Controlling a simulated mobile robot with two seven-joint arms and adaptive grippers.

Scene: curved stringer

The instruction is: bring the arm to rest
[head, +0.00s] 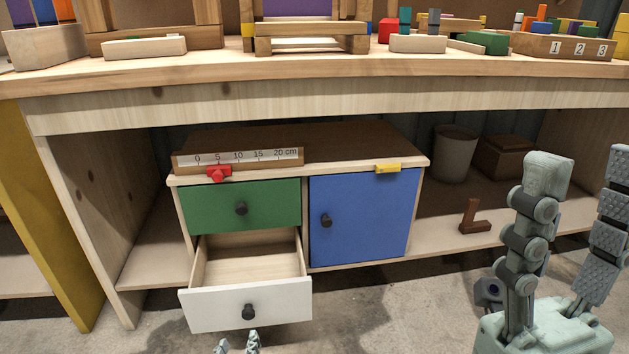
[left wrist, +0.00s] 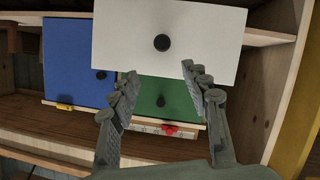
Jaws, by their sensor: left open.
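My left gripper (head: 237,346) shows only as two fingertips at the bottom edge of the head view, in front of the white drawer (head: 235,312). In the left wrist view my left gripper (left wrist: 159,72) is open and empty. Its fingers point toward the drawer's dark knob (left wrist: 162,42), which appears just past the fingertips; the fingers do not grip it. My right gripper (head: 573,172) stands at the lower right of the head view, fingers upward and spread, with nothing between them.
The white drawer is pulled out and empty. A closed green drawer (head: 222,208), a closed blue door (head: 361,219) and a ruler block (head: 238,159) are above or beside it. The workbench (head: 330,68) overhangs the cabinet. Open floor (head: 385,318) lies in front.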

